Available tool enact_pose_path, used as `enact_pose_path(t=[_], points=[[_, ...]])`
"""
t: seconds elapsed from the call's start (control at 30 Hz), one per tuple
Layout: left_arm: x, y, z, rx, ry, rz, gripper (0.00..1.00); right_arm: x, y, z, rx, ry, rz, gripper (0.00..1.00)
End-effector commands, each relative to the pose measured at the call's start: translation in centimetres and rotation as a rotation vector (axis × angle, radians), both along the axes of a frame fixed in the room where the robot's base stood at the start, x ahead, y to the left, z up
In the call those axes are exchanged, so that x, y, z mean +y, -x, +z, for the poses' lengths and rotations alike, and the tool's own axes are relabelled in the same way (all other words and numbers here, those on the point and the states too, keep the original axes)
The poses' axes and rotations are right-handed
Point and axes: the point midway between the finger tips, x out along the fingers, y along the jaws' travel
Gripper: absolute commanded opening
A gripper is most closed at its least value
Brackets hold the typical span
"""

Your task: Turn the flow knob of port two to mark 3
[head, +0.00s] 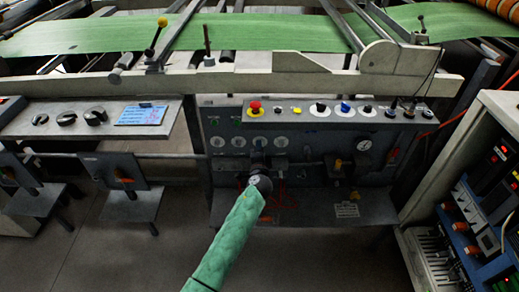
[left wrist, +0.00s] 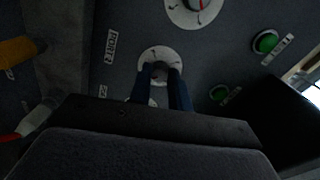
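The grey control panel carries a row of flow knobs on white dials, including one at the left (head: 217,142) in the head view. My left gripper (head: 258,163) reaches up to this row and hides part of it. In the left wrist view its two dark fingers (left wrist: 160,82) stand on either side of a small grey knob on a white dial (left wrist: 147,54). The gap is narrow and the fingers appear to touch the knob. A label (left wrist: 110,45) beside the dial appears to read PORT 2. The dial's marks and pointer are too small and covered to read. My right gripper is not in view.
A neighbouring dial (left wrist: 193,12) and green buttons (left wrist: 266,42) lie close to the fingers. A red emergency button (head: 255,106) and other switches line the ledge above. A yellow part (left wrist: 18,50) juts out at the wrist view's left. A device rack (head: 470,205) stands at right.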

Motion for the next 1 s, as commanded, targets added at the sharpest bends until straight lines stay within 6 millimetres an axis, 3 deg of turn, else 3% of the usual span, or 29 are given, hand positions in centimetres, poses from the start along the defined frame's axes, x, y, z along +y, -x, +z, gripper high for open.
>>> enact_pose_path(t=[0.03, 0.1, 0.47, 1.0], points=[[-0.1, 0.0, 0.0, 0.000, 0.000, -0.002, 0.27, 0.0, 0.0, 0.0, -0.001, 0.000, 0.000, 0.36], [-0.1, 0.0, 0.0, 0.000, 0.000, -0.002, 0.41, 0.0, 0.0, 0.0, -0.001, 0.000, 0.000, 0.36], [0.0, 0.4, -0.1, 0.001, 0.001, -0.001, 0.41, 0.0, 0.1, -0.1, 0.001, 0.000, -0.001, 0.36], [-0.1, 7.0, 0.1, 0.001, 0.001, -0.001, 0.41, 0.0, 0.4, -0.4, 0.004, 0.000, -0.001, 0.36]])
